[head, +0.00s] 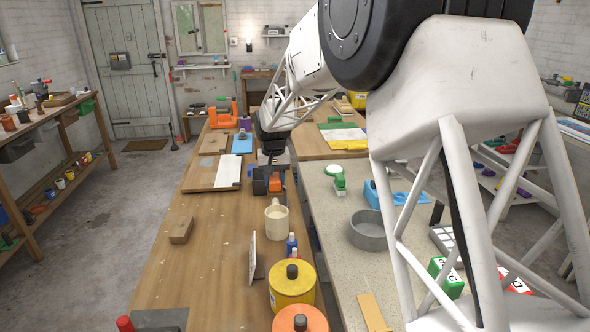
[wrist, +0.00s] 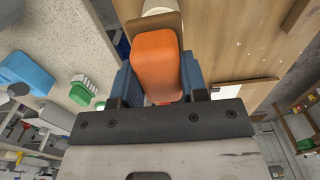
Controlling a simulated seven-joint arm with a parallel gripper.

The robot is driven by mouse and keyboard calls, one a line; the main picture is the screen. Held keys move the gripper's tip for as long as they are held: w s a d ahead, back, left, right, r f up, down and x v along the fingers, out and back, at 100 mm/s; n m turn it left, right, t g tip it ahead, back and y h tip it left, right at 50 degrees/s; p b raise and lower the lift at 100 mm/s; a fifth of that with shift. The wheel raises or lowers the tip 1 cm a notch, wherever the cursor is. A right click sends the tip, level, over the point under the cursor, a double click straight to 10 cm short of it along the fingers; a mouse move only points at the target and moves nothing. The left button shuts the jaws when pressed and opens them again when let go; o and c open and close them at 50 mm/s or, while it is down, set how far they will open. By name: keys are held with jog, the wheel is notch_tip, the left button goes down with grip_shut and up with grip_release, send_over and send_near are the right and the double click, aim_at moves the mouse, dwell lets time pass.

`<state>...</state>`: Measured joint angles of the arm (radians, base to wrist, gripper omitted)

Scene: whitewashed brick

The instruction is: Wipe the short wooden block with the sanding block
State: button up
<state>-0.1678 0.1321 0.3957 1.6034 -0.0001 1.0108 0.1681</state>
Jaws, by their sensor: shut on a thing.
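The sanding block, with an orange grip (wrist: 157,62) and a brown base (wrist: 149,24), is between my gripper's blue fingers (wrist: 155,82). In the head view my gripper (head: 268,182) is shut on the orange sanding block (head: 275,182), above the wooden bench behind the cream mug. A short wooden block (head: 181,230) lies flat on the bench, to the left of and nearer than my gripper, well apart from it. Its end also shows at the top right of the wrist view (wrist: 300,16). The sanding block's underside is hidden.
The cream mug (head: 277,221) stands just in front of my gripper. A board with white paper (head: 228,172) lies behind. Bare bench surrounds the wooden block.

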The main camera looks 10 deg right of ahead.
jog(key=s+a+f, duration=0.2)
jog(key=s+a, duration=0.5)
jog(key=a, duration=0.3)
jog(key=s+a+f, duration=0.3)
jog(key=s+a, duration=0.4)
jog(key=a, duration=0.2)
jog(key=s+a+f, duration=0.2)
jog(key=s+a, duration=0.4)
jog(key=s, duration=0.4)
jog(key=s+a+f, duration=0.2)
jog(key=s+a, duration=0.4)
jog(key=s, duration=0.5)
jog(key=shift+s+a+f, duration=0.2)
jog(key=shift+a+f, duration=0.05)
jog(key=shift+f, duration=0.1)
jog(key=shift+f, duration=0.1)
